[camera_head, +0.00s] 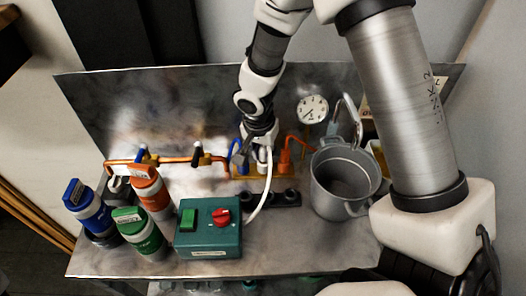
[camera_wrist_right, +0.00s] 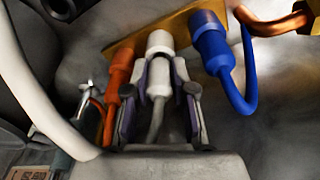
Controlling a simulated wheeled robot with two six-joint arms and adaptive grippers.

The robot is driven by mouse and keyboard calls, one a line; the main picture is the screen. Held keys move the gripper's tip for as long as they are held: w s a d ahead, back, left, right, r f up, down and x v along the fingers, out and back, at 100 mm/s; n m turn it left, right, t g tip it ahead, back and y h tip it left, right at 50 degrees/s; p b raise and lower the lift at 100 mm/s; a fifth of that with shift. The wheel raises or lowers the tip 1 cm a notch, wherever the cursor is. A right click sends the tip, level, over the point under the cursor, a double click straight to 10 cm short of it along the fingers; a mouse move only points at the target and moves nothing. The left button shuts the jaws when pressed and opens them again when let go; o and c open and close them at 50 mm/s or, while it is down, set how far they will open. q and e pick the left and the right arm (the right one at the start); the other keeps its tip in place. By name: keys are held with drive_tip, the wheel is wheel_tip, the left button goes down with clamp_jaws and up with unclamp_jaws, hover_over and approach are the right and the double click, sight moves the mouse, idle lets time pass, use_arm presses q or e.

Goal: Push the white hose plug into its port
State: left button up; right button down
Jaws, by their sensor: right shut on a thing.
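My right gripper (camera_head: 259,138) reaches down from above to the back of the bench. In the right wrist view its fingers (camera_wrist_right: 160,88) are closed around the white hose plug (camera_wrist_right: 159,62). The plug's white end lies against the brass port plate (camera_wrist_right: 138,40), between the orange plug (camera_wrist_right: 119,68) and the blue plug (camera_wrist_right: 212,48). The port opening is hidden, and I cannot tell how deep the plug sits. A white hose (camera_head: 266,188) curves down from near the gripper in the head view. My left gripper is not in view.
The orange plug stands close right of my gripper in the head view (camera_head: 287,155). A grey metal pitcher (camera_head: 343,183) and gauge (camera_head: 312,109) are further right. A green switch box (camera_head: 208,240), bottles (camera_head: 150,190) and copper pipe (camera_head: 125,163) are left.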

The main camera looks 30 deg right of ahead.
sight(263, 148)
drive_tip(key=shift+f+b, duration=0.45)
drive_tip(key=shift+f, duration=0.05)
idle(0.4)
drive_tip(key=shift+c, duration=1.6)
unclamp_jaws()
drive_tip(key=shift+r, duration=0.1)
drive_tip(key=shift+r, duration=0.1)
drive_tip(key=shift+r+p, duration=2.5)
drive_tip(key=shift+r, duration=0.95)
drive_tip(key=shift+f, duration=0.1)
